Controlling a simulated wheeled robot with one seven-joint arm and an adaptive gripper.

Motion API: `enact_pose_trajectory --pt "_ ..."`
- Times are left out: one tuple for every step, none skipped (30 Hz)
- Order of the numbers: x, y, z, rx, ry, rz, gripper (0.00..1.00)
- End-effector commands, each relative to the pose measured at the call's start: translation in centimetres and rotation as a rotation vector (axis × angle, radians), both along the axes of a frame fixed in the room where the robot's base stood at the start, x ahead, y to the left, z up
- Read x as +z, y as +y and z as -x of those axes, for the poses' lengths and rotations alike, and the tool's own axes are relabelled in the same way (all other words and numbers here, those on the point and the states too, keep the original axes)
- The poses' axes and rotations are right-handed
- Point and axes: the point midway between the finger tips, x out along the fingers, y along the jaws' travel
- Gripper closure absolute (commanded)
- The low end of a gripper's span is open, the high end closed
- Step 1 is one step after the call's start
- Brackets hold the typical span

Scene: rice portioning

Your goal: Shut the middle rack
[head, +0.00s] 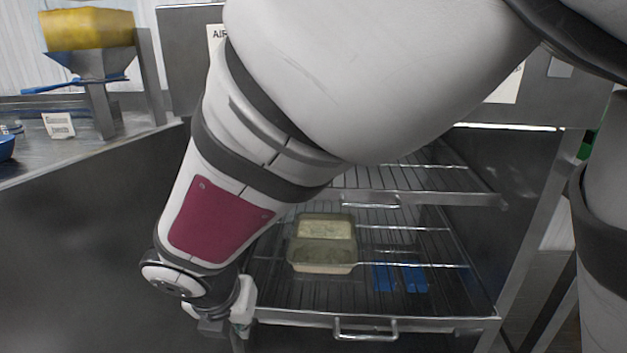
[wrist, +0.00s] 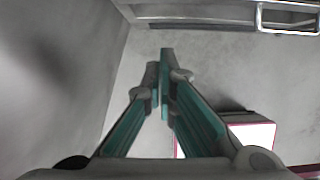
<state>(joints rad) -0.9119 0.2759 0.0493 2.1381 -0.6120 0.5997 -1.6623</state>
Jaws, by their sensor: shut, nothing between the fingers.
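A wire rack (head: 470,323) with a front bar and a handle (head: 365,329) stands pulled out in the lower part of the metal cabinet. It bears a two-part food tray (head: 323,258) and blue pieces (head: 400,278). Another rack (head: 450,198) with its own handle lies above it, farther back. I cannot tell for certain which is the middle one, as my arm hides the upper cabinet. My gripper (wrist: 164,65) is shut and empty, its tips together. In the head view it is at the pulled-out rack's front left. The wrist view shows a rack handle (wrist: 290,17) at top right, apart from the fingertips.
A dark metal panel (head: 80,240) stands left of the rack. A counter at upper left holds a funnel stand with a yellow container (head: 88,30) and a small label card (head: 59,125). Bare grey floor (wrist: 240,70) shows below the rack in the wrist view.

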Motion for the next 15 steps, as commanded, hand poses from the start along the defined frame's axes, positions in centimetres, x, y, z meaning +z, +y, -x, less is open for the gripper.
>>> enact_pose_trajectory --pt "-0.4 0.0 -0.2 0.003 0.000 0.002 1.00" --pt "-0.7 0.0 -0.3 0.004 0.000 0.003 1.00" --pt "-1.2 0.0 -0.4 0.003 0.001 0.003 1.00" --pt "-1.6 0.0 -0.5 0.003 0.001 0.003 1.00" --pt "-2.0 0.0 -0.7 0.003 0.001 0.003 1.00" --pt "-2.7 -0.1 -0.9 0.002 0.001 0.004 1.00" --pt "-3.3 -0.1 -1.2 0.002 0.001 0.004 1.00" --pt "-3.9 -0.1 -1.4 0.002 0.002 0.004 1.00" --pt "-4.7 -0.1 -1.7 0.000 0.002 0.004 1.00" --pt "-5.2 -0.1 -1.9 0.001 0.002 0.003 1.00" --pt "-5.8 -0.1 -2.1 0.000 0.002 0.004 1.00" --pt "-6.5 -0.1 -2.4 0.000 0.002 0.004 1.00" --pt "-7.1 -0.1 -2.6 0.001 0.002 0.003 1.00" --pt "-7.7 -0.1 -2.8 0.001 0.002 0.003 1.00" --pt "-8.4 -0.1 -3.1 0.000 0.002 0.004 1.00"
